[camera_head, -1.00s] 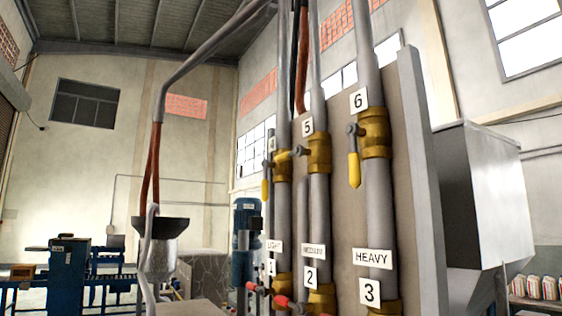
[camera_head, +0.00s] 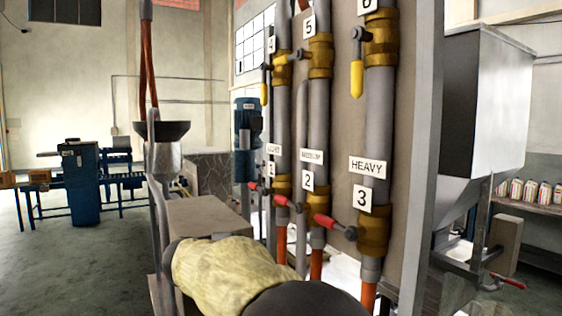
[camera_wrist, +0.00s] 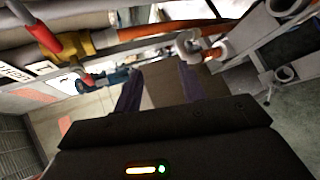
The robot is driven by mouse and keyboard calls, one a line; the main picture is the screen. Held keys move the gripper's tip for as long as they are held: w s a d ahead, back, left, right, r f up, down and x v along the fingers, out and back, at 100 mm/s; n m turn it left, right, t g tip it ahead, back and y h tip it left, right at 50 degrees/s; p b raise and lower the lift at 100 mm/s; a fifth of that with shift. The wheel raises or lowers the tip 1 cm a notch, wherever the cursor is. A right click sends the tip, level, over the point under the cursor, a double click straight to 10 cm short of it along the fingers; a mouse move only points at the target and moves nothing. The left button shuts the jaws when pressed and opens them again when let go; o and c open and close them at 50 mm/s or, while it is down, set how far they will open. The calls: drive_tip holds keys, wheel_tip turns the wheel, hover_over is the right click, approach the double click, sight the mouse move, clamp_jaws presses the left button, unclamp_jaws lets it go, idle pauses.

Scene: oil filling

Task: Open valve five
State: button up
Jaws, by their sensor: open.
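Valve five is a brass valve (camera_head: 320,55) beneath the label 5 (camera_head: 309,25), on the middle grey pipe, near the top of the head view. Its short yellow handle (camera_head: 283,57) appears to point sideways to the left, across the pipe. My gripper (camera_wrist: 160,90) shows in the wrist view with two dark purple fingers apart and nothing between them. In the head view my arm is low in front of the panel and my fingers are hidden. The wrist view is tilted and shows a brass valve (camera_wrist: 77,42) with a red handle (camera_wrist: 42,35), apart from my fingers.
Valve six (camera_head: 381,40) and valve four (camera_head: 281,64) have yellow handles hanging down. Lower valves 1, 2 and 3 (camera_head: 374,232) have red handles jutting left. A funnel (camera_head: 163,133) stands left of the panel, and a metal hopper (camera_head: 485,100) right. Open floor lies at far left.

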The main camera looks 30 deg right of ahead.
sight(279, 61)
wheel_tip(279, 61, up, 36)
drive_tip(key=s+m+t+h+p, duration=0.1)
drive_tip(key=s+h+p, duration=0.1)
drive_tip(key=h, duration=0.9)
drive_tip(key=shift+a+t+h+p, duration=0.4)
drive_tip(key=shift+a+p, duration=0.05)
drive_tip(key=shift+p, duration=0.05)
drive_tip(key=shift+r, duration=0.1)
drive_tip(key=p+x, duration=1.1)
drive_tip(key=x, duration=0.5)
drive_tip(key=shift+r, duration=0.25)
drive_tip(key=shift+w+d+r+p, duration=0.2)
drive_tip(key=shift+w+d+p, duration=0.05)
drive_tip(key=shift+d+p, duration=0.35)
